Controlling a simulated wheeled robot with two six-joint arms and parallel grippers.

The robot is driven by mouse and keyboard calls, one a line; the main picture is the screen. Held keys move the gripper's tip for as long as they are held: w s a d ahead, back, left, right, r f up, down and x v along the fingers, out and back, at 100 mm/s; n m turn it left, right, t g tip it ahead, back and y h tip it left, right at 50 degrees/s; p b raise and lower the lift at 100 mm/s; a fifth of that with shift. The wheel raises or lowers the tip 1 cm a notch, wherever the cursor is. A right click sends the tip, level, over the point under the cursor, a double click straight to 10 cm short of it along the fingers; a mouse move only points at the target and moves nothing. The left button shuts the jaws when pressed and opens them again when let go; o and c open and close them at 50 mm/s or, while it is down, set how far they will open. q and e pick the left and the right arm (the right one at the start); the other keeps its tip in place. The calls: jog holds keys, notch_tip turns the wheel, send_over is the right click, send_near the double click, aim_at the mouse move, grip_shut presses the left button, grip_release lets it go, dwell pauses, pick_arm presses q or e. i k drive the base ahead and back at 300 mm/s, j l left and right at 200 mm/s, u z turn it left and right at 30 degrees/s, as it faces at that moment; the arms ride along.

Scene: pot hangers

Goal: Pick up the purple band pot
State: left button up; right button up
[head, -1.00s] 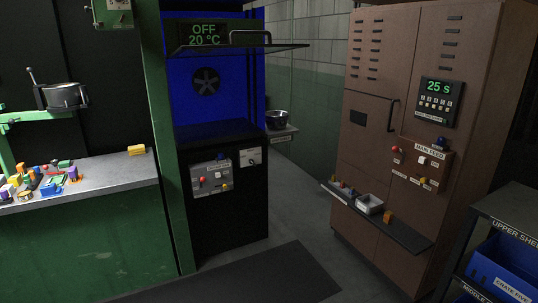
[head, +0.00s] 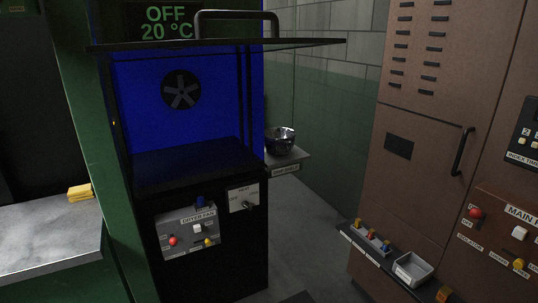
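A shiny metal pot (head: 280,141) stands upright on a small grey shelf (head: 292,160) to the right of the blue-lined oven. It is small and dim, and I cannot tell whether it has a purple band. No other pot shows now. Neither of my grippers is in view.
The oven (head: 190,110) has its door (head: 215,45) raised and sticking out, with a display reading OFF 20 °C. A brown cabinet (head: 430,130) with a ledge holding a white tray (head: 412,269) stands on the right. Grey floor (head: 310,235) lies clear between them.

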aim_at(278, 140)
jog(key=i+z, duration=0.1)
jog(key=i, duration=0.35)
jog(key=l+u, duration=0.1)
jog(key=u, duration=0.35)
jog(key=i+l+u, duration=0.1)
jog(key=u, duration=0.35)
jog(key=l+u, duration=0.1)
jog(key=u, duration=0.35)
